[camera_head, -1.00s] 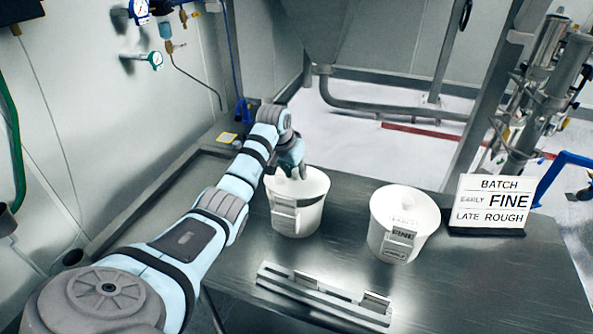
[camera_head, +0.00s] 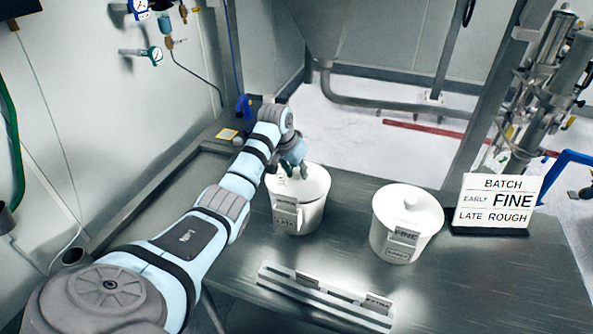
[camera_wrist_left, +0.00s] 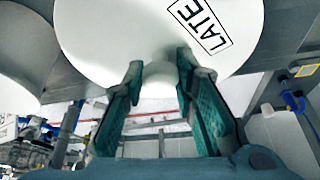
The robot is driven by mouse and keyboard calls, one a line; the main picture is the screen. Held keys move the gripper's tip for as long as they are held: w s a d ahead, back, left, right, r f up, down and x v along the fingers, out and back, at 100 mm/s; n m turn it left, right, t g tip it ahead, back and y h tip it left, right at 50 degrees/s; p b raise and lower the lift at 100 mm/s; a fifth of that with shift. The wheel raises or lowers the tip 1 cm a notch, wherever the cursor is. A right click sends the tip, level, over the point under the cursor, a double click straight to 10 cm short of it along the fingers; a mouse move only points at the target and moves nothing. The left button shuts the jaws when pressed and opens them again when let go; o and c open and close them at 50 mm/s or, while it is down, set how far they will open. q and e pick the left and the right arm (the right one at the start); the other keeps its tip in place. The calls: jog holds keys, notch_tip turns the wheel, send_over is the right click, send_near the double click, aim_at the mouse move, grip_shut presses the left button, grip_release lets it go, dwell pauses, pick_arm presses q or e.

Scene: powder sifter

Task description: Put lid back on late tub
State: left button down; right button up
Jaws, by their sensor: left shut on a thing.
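My left gripper (camera_head: 293,171) is over the left tub (camera_head: 298,219), shut on the knob of a white lid (camera_head: 291,186). The wrist view shows the lid (camera_wrist_left: 130,45) with the word LATE on it and its knob between the fingers of my left gripper (camera_wrist_left: 158,80). In the head view the lid is at the tub's mouth, and a grey arc shows along the right side inside the rim. Whether the lid touches the rim I cannot tell. The tub carries label plates on its front. My right gripper is not in view.
A sign (camera_head: 497,203) reads BATCH, EARLY FINE, LATE ROUGH. A metal rail with small plates (camera_head: 325,295) lies along the front of the dark table (camera_head: 480,280).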

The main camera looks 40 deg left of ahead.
pick_arm(q)
jog(key=shift+r, duration=0.1)
jog(key=c, duration=0.7)
grip_release()
jog(key=shift+w, duration=0.1)
jog(key=shift+c, duration=0.2)
jog(key=shift+r, duration=0.1)
jog(key=shift+r, duration=3.4)
grip_shut()
jog(key=shift+f, duration=0.2)
jog(key=shift+f+b, duration=0.6)
jog(key=shift+f, duration=1.9)
